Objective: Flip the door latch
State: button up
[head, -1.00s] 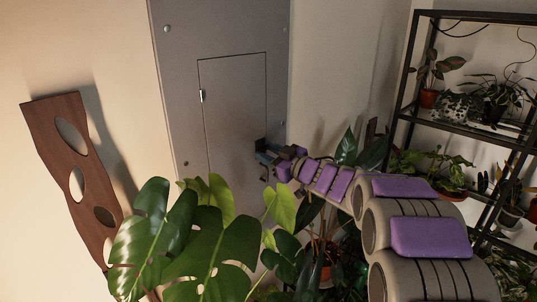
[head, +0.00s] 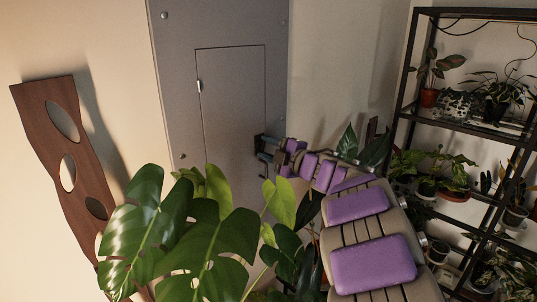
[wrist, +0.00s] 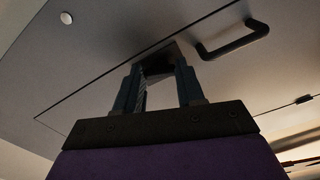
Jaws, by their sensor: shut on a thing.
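The grey door (head: 230,100) is set in a tall grey panel on the wall. My gripper (head: 264,150) is at the right edge of this door, below its mid-height. In the wrist view my gripper (wrist: 159,76) has its two dark blue fingers shut on a dark block, the door latch (wrist: 160,55), at the door's seam. The fingers hide part of the latch, and its exact turn is hard to tell. A dark U-shaped handle (wrist: 236,42) stands on the door surface to the right of the fingers, apart from them.
A large-leaved plant (head: 170,235) stands in front of the panel and covers its lower part, close to my arm. A wooden wall piece (head: 62,140) with oval holes is at left. A black shelf (head: 465,125) with several potted plants stands at right.

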jog(key=n+b, duration=0.2)
jog(key=n, duration=0.1)
jog(key=shift+f+n, duration=0.25)
jog(key=shift+n, duration=0.05)
dwell(0.3)
jog(key=o, duration=0.9)
jog(key=shift+o, duration=0.7)
jog(key=shift+a+r, duration=0.1)
jog(key=shift+r, duration=0.05)
jog(key=p+v, duration=0.3)
jog(key=v, duration=1.4)
jog(key=shift+s, duration=0.1)
